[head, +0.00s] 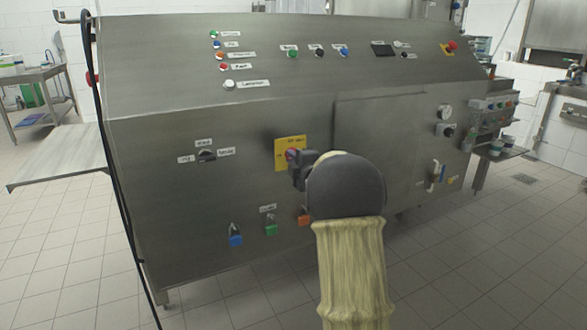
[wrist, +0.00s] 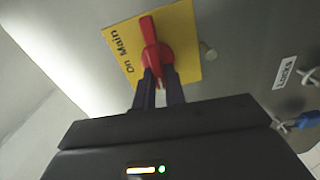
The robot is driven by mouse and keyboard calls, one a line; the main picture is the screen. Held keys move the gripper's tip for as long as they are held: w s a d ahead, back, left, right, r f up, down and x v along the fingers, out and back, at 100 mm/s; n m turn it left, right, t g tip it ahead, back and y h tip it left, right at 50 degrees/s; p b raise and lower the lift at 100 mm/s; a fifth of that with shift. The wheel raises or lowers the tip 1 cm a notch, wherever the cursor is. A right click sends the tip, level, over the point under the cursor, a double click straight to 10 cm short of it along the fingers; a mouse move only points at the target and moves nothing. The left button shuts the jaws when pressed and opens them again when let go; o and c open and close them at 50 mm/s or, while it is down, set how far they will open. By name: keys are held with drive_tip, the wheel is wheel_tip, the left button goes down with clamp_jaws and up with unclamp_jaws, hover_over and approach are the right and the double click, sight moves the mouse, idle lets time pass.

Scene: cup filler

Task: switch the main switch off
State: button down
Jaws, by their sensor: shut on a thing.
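The main switch is a red rotary handle on a yellow plate (head: 282,151) on the front of the steel machine. In the wrist view the red handle (wrist: 151,40) shows clearly on the yellow plate (wrist: 185,38), which reads "On Main". My gripper (wrist: 158,76) is at the near end of the red handle, its two dark fingers closed on that end. In the head view my gripper (head: 295,160) reaches the plate and my arm hides the plate's right side and part of the panel.
The steel machine (head: 180,110) carries several labelled buttons along its top. A selector knob (head: 207,155) sits left of the switch. A side table (head: 60,158) stands at left.

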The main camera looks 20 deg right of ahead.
drive_tip(key=shift+f+n+b, duration=0.1)
drive_tip(key=shift+n+b, duration=0.25)
drive_tip(key=shift+n, duration=0.15)
drive_tip(key=c, duration=1.5)
unclamp_jaws()
drive_tip(key=shift+o, duration=0.2)
drive_tip(key=shift+s, duration=0.15)
drive_tip(key=s+p, duration=0.2)
drive_tip(key=s, duration=1.5)
drive_tip(key=shift+d, duration=0.35)
drive_tip(key=shift+s, duration=0.1)
